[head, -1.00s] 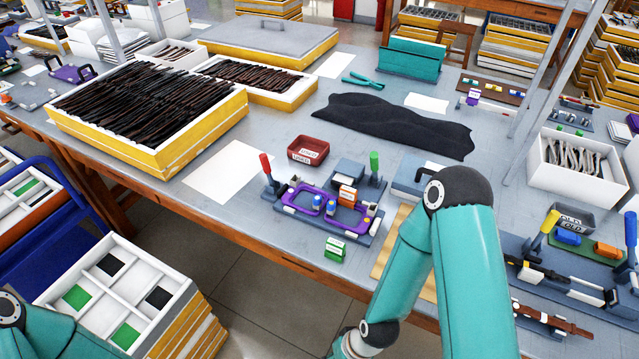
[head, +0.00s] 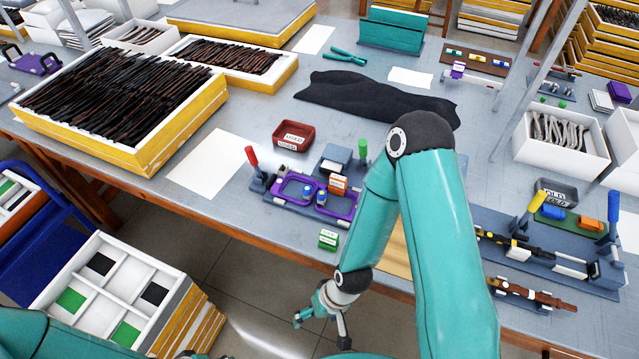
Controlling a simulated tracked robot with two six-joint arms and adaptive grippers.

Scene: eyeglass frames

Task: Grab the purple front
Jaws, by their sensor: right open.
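A purple front (head: 343,207) with two rounded openings lies in a blue-grey fixture (head: 282,209) near the table's front edge. The fixture has a red-handled clamp (head: 252,157) on its left and a green-handled clamp (head: 362,150) at its back right. My right gripper (head: 321,332) is open and empty, in front of the table edge and below the fixture in the picture, apart from the front. My right arm hides part of the fixture's right side. My left arm shows only at the bottom left; its gripper is not visible.
A green-and-white box (head: 328,240) stands in front of the fixture, close to the table edge. An orange box (head: 338,184) and small blue bottles stand at the front. A red tray (head: 293,135) lies behind. A second fixture (head: 510,242) stands at right.

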